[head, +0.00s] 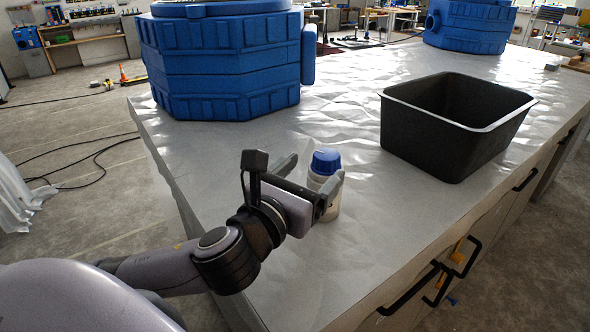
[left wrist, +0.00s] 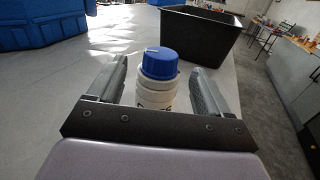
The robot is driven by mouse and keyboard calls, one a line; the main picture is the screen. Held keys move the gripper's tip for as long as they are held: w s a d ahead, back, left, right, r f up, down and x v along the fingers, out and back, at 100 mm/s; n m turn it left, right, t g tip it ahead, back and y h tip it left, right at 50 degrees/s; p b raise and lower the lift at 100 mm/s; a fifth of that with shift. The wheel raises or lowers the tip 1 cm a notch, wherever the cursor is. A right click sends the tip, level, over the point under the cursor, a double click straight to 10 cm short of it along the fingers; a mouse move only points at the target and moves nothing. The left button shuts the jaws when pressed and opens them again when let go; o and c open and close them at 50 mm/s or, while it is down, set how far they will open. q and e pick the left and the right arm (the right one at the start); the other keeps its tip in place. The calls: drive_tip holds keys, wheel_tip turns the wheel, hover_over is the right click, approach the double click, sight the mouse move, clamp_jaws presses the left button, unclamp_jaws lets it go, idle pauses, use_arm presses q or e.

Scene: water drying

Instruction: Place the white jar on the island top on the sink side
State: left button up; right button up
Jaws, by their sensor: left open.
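The white jar (head: 325,178) with a blue lid stands upright on the light grey island top (head: 270,240), near its front left part. My left gripper (head: 314,170) is open, with its fingers on either side of the jar. In the left wrist view the jar (left wrist: 158,85) stands between the two fingers, with gaps visible on both sides. Its lower part is hidden behind the gripper body. A black sink-like basin (head: 440,140) stands on the top to the right of the jar. My right gripper is not in view.
A large blue ribbed container (head: 225,65) stands at the back left of the island, and another blue container (head: 470,25) is far back. Drawer handles (head: 410,290) stick out from the island's right side. The top between jar and basin is clear.

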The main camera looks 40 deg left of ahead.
use_arm(q)
drive_tip(key=p, duration=0.1)
drive_tip(key=s+p, duration=0.1)
drive_tip(key=p, duration=0.1)
drive_tip(key=shift+s+d+r, duration=0.15)
drive_tip(key=shift+s+r, duration=0.1)
drive_tip(key=shift+s+d+f+p, duration=0.15)
drive_tip(key=shift+s+p, duration=0.1)
drive_tip(key=shift+s, duration=0.55)
drive_tip(key=shift+s+a+f+p, duration=0.1)
drive_tip(key=shift+s+p, duration=0.15)
drive_tip(key=shift+s, duration=0.5)
